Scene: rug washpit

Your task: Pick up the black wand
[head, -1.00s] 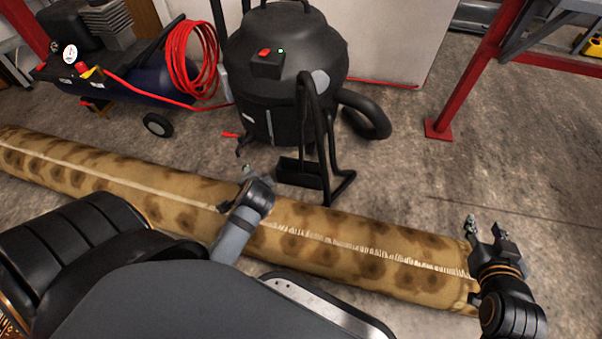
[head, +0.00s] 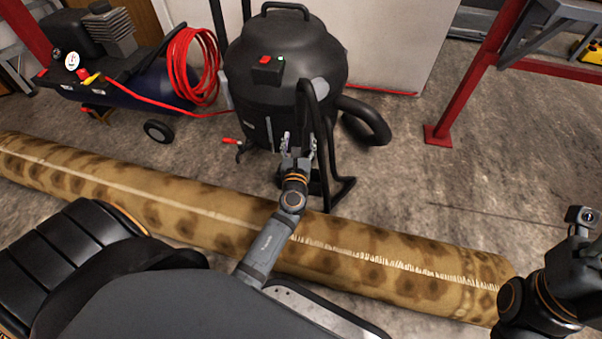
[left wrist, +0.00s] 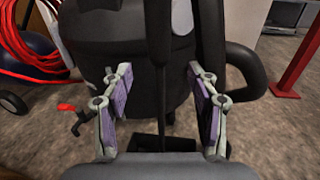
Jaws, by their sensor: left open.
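The black wand (head: 303,112) stands upright in front of the black vacuum (head: 262,105). In the left wrist view the wand (left wrist: 158,45) runs down the middle of the picture between my two fingers. My left gripper (head: 299,145) is open in front of the wand, and its fingers also show in the left wrist view (left wrist: 160,82), one on each side of the wand with a gap on both sides. I cannot tell how far the fingers reach around it. My right arm shows at the lower right, with its fingers out of view.
A rolled spotted rug (head: 150,205) lies across the floor below my left arm. A compressor (head: 95,55) with a coiled red hose (head: 188,68) stands at the left. A red rack leg (head: 465,95) stands at the right. The floor (head: 450,185) at the right is bare.

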